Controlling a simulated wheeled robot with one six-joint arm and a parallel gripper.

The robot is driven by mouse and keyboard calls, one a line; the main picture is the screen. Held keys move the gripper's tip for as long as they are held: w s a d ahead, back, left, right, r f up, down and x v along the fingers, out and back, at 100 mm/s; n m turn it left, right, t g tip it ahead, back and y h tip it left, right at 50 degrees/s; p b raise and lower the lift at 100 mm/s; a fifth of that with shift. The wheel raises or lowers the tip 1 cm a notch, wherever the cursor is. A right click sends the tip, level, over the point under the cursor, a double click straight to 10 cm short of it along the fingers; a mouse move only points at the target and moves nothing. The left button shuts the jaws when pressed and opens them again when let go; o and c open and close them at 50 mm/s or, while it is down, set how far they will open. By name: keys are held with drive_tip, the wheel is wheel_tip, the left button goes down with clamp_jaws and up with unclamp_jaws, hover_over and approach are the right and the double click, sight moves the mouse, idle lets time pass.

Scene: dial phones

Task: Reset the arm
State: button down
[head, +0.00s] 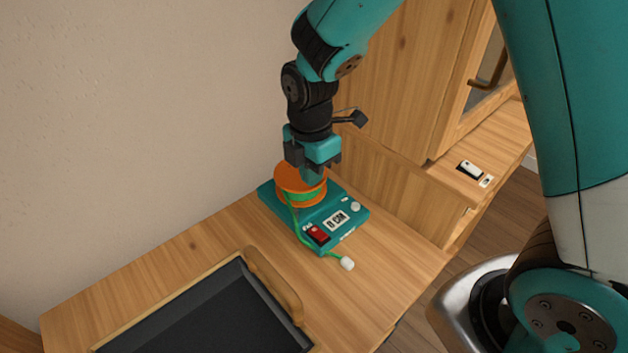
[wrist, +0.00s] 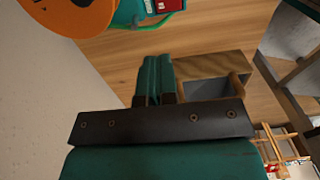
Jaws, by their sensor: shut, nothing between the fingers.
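In the wrist view my gripper (wrist: 157,60) shows two teal fingers side by side. The orange dial (wrist: 75,12) is at the top left there, apart from the fingers in that picture. The phone's teal base (head: 350,213) carries a red switch, a white display and a white knob. Whether the fingertips touch the dial cannot be told from the head view.
A dark tray (head: 280,292) with wooden handles lies at the front of the table (head: 385,265). A wooden cabinet (head: 400,70) stands behind to the right, with a small black and white item (head: 469,170) on its ledge. A plain wall is at left.

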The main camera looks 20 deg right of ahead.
idle(0.4)
drive_tip(key=s+a+r+m+y+p, duration=0.1)
drive_tip(key=s+r+m+y+p, duration=0.1)
drive_tip(key=s+r+m+p, duration=0.65)
drive_tip(key=s+a+r+m+y+p, duration=0.15)
drive_tip(key=s+r+m, duration=0.45)
drive_tip(key=s+r, duration=0.75)
drive_tip(key=n+g+h+b, duration=0.1)
drive_tip(key=n+h+b, duration=0.35)
drive_tip(key=n, duration=1.05)
hover_over(321, 235)
drive_tip(key=w, duration=0.2)
wheel_tip(321, 235, down, 22)
drive_tip(key=f, duration=0.4)
drive_tip(key=s+f, duration=0.1)
drive_tip(key=f, duration=0.9)
drive_tip(key=shift+s+f, duration=0.1)
drive_tip(key=shift+s, duration=0.3)
drive_tip(key=shift+f+m, duration=0.1)
drive_tip(key=shift+m, duration=0.15)
